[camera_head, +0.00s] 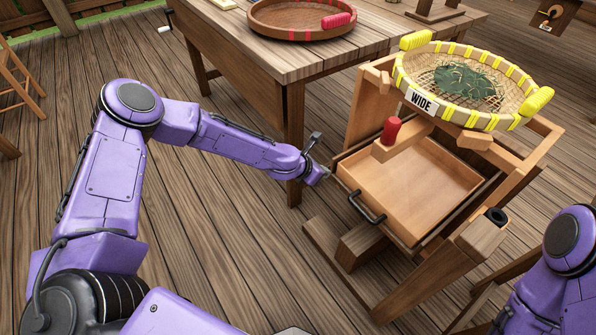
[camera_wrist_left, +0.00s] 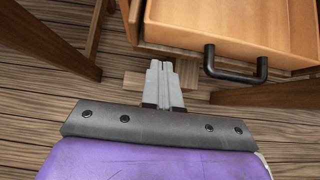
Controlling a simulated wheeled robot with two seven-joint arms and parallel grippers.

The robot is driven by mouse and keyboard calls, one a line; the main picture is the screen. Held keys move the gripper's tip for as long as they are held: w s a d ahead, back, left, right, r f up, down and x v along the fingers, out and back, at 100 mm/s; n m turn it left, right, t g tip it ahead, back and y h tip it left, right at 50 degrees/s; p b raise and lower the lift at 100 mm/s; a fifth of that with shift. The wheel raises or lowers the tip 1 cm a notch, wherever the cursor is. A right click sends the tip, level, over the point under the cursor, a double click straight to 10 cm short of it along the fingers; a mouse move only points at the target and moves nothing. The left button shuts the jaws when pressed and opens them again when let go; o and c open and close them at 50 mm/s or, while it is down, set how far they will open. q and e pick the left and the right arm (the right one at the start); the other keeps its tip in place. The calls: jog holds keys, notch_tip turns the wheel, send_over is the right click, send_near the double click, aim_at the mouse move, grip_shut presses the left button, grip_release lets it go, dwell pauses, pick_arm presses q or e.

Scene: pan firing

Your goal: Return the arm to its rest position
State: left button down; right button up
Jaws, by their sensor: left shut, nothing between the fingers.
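My left arm is purple and reaches in from the left in the head view. Its gripper (camera_head: 321,175) is beside the wooden stand, a little left of the black drawer handle (camera_head: 367,207) and apart from it. In the left wrist view the two grey fingers of this gripper (camera_wrist_left: 162,72) are together with nothing between them, over the plank floor. The handle also shows in the left wrist view (camera_wrist_left: 235,73), right of the fingers. The drawer (camera_head: 415,185) is pulled out and empty. Part of my right arm shows at the lower right; its gripper is out of view.
A round sieve tray (camera_head: 418,98) labelled WIDE, with yellow grips and green leaves, rests on top of the stand. A red knob (camera_head: 391,130) stands below it. A table (camera_head: 290,62) with a red-gripped round tray (camera_head: 262,27) stands behind. Open floor lies front of the table.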

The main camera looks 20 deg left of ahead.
pick_arm(q)
jog(key=v, duration=0.6)
jog(key=shift+s+a+p, duration=0.2)
jog(key=shift+a+p, duration=0.1)
jog(key=shift+p, duration=0.15)
jog(key=s+a+f+m+g+y+p, duration=0.1)
jog(key=s+a+f+m+y, duration=0.2)
jog(key=s+m, duration=0.45)
jog(key=s+f+m+g+y+p, duration=0.1)
jog(key=s+f+m+y, duration=0.1)
jog(key=s+f+m, duration=0.5)
jog(key=s+a+m+g+y+p, duration=0.1)
jog(key=s+a+m, duration=0.3)
jog(key=s, duration=0.5)
jog(key=s+a+m+g+y+p, duration=0.1)
jog(key=s+a+m, duration=0.3)
jog(key=s, duration=0.6)
jog(key=shift+s+r+g+y+p, duration=0.3)
jog(key=shift+r+y+p, duration=0.2)
jog(key=shift+p, duration=0.25)
